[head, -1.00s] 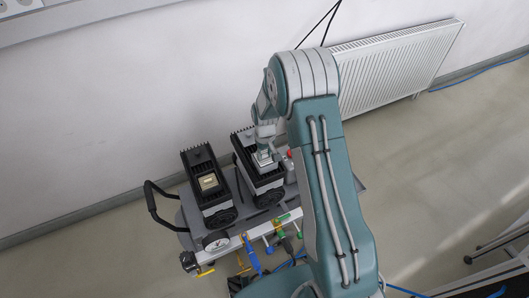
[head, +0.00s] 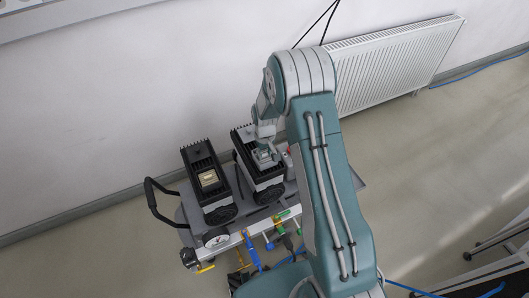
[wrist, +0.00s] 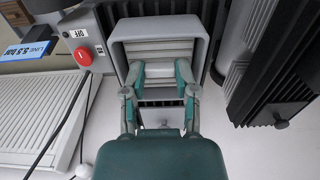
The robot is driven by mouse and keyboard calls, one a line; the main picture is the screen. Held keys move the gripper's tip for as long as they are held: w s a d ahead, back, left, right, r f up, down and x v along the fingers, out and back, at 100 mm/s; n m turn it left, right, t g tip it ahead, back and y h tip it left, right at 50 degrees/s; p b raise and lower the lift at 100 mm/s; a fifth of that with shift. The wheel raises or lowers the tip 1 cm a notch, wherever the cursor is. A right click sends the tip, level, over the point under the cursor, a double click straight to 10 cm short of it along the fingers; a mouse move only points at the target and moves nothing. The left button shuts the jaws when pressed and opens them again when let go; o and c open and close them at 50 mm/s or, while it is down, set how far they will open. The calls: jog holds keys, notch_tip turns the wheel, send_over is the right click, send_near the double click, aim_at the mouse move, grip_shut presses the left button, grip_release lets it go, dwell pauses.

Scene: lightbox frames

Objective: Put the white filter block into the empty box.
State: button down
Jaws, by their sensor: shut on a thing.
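My gripper (head: 266,155) is at the right-hand black-and-grey box (head: 270,182) on the cart. In the wrist view my gripper's two teal fingers (wrist: 159,78) are shut on the white filter block (wrist: 159,69), a pale piece between the fingertips. The fingers point into the grey-rimmed opening of this box (wrist: 203,44), with ribbed grey surfaces beyond them. The block's depth in the opening, and whether it touches the bottom, cannot be told. In the head view the gripper mostly hides the block.
The left-hand box (head: 218,193) holds a yellowish block (head: 208,178). It stands close to the right-hand box. A red button (wrist: 83,56) is beside the opening. A radiator (head: 395,65) is behind.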

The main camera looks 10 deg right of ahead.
jog(key=shift+c, duration=1.5)
grip_release()
notch_tip(320, 180, up, 12)
jog(key=s+r+m+t, duration=0.1)
jog(key=s+r, duration=0.4)
jog(key=r, duration=0.4)
jog(key=s+r+t, duration=0.2)
jog(key=s+r, duration=0.4)
jog(key=r, duration=0.3)
jog(key=s+r+t, duration=0.1)
jog(key=s+r, duration=0.2)
jog(key=s, duration=0.6)
jog(key=s+r+m+t, duration=0.1)
jog(key=s+r, duration=0.2)
jog(key=s, duration=0.6)
jog(key=shift+r+t, duration=0.3)
